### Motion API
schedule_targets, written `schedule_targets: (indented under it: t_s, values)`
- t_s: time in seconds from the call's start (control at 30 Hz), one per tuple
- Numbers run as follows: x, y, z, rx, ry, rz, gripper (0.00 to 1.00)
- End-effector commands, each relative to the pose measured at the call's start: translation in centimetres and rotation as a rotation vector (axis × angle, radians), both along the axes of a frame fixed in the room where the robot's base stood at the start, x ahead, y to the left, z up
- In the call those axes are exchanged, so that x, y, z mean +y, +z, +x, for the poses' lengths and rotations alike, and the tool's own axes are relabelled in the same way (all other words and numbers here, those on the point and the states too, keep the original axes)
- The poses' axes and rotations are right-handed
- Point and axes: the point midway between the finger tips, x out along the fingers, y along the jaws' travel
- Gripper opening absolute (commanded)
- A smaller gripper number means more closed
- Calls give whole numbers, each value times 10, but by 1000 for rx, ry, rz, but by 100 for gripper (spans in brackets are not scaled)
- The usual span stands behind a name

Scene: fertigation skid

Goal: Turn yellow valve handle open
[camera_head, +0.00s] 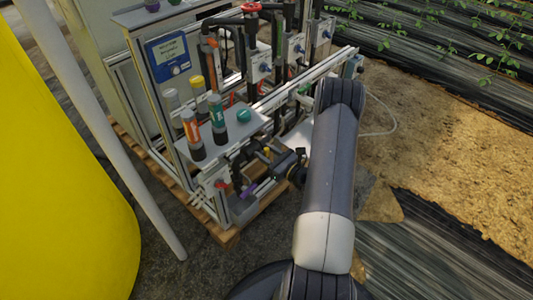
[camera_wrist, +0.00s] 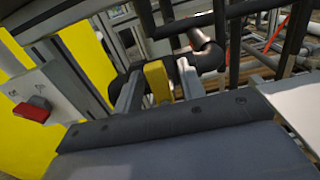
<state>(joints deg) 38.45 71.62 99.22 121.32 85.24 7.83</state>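The yellow valve handle (camera_wrist: 157,82) is upright in the wrist view, in front of dark pipework. My gripper (camera_wrist: 160,88) has one grey finger on each side of it. A gap shows between the left finger and the handle; the right finger is closer, and I cannot tell if it touches. The fingers look apart rather than clamped. In the head view the yellow handle (camera_head: 267,150) is a small patch on the black pipes, beside my gripper (camera_head: 279,163), with my forearm to the right.
The skid frame stands on a wooden pallet (camera_head: 229,237). A shelf (camera_head: 222,142) holds several bottles. A red handle (camera_head: 222,184) and a purple handle (camera_head: 249,190) are low at the front. A white pole (camera_head: 107,135) and yellow tank (camera_head: 60,190) stand left.

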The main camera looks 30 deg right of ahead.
Motion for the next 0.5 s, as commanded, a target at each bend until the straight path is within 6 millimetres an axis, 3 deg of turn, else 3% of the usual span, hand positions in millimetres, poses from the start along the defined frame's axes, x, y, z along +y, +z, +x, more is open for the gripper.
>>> schedule_targets:
  t_s: [0.17,0.5]
  values:
    - [0,0,0,0,0,0,38]
    - [0,0,0,1,1,0,10]
